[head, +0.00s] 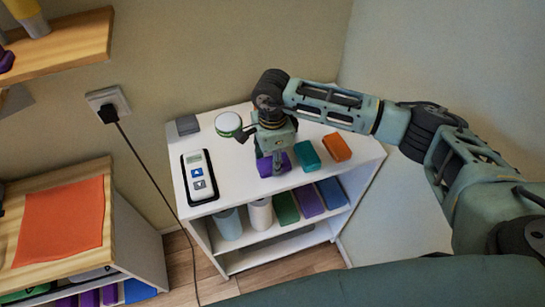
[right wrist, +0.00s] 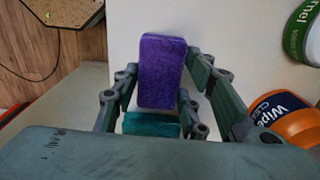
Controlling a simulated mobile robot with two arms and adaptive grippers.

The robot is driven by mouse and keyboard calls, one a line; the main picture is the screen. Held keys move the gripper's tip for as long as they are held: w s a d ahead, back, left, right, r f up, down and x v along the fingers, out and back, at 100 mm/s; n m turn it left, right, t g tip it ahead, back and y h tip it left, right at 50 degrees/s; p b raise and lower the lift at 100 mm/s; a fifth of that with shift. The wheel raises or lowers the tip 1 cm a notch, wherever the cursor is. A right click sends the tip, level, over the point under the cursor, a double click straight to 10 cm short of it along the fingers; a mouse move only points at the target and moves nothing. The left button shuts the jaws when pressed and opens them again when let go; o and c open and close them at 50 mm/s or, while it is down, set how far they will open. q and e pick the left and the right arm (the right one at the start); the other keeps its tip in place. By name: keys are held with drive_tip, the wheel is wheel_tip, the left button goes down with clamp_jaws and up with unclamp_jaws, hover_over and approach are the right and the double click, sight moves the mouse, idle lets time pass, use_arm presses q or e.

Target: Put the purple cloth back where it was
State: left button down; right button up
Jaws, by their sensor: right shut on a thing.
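The purple cloth is a folded, block-like bundle (head: 270,166) at the top of the white shelf unit (head: 240,165), near its front edge. My right gripper (head: 273,158) points down over it and is shut on it. In the right wrist view the purple cloth (right wrist: 162,70) stands out between the fingers. Whether it touches the shelf top I cannot tell. A teal folded cloth (head: 307,156) and an orange one (head: 337,147) lie in a row to its right. A teal cloth also shows in the right wrist view (right wrist: 150,125). My left gripper is not in view.
A white device (head: 199,177) lies left of the gripper, and a green-lidded tub (head: 228,124) is close behind. An orange wipes tub (right wrist: 290,118) shows in the right wrist view. Lower shelves hold rolls and a green cloth (head: 285,208). A wooden-topped unit (head: 60,180) stands left.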

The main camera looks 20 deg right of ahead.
drive_tip(key=o, duration=0.7)
drive_tip(key=shift+f, duration=0.1)
drive_tip(key=o, duration=0.3)
drive_tip(key=shift+o, duration=0.2)
drive_tip(key=shift+r, duration=0.55)
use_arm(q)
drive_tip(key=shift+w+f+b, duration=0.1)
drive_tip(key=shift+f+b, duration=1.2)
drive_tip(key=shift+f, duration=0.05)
use_arm(e)
wheel_tip(320, 180, up, 11)
drive_tip(key=shift+r, duration=0.1)
